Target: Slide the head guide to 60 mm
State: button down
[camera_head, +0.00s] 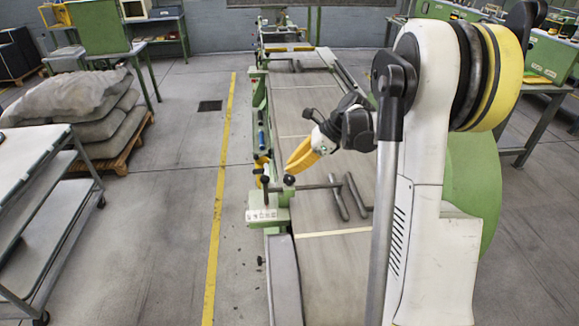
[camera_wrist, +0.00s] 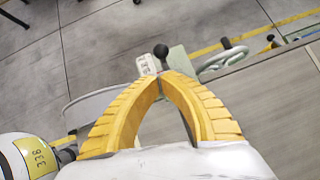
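The head guide appears to be the pair of dark bars (camera_head: 356,195) above the grey belt (camera_head: 336,265), joined to a thin cross rod (camera_head: 314,187). The rod runs from a green bracket (camera_head: 279,197) with a white marked plate (camera_head: 262,215). A black ball knob (camera_head: 289,180) stands at the bracket; a knob (camera_wrist: 161,50) also shows just beyond my fingertips in the wrist view. My gripper (camera_head: 288,172) has yellow fingers whose tips (camera_wrist: 158,75) meet. They are close to the knob; contact is unclear. The plate's markings are too small to read.
The green machine frame (camera_head: 254,130) runs along the belt's left side. A handwheel (camera_wrist: 222,60) shows beyond the fingers in the wrist view. A yellow floor line (camera_head: 221,180), a grey trolley (camera_head: 35,200) and stacked sacks (camera_head: 85,110) lie left.

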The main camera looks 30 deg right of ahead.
aim_at(268, 181)
jog(key=b+x, duration=0.1)
jog(key=x, duration=0.6)
jog(key=shift+w+a+b, duration=0.2)
jog(key=shift+a, duration=0.25)
jog(key=shift+w+a+b, duration=0.15)
jog(key=shift+w+a, duration=0.05)
jog(key=shift+a, duration=0.3)
jog(key=shift+r, duration=0.1)
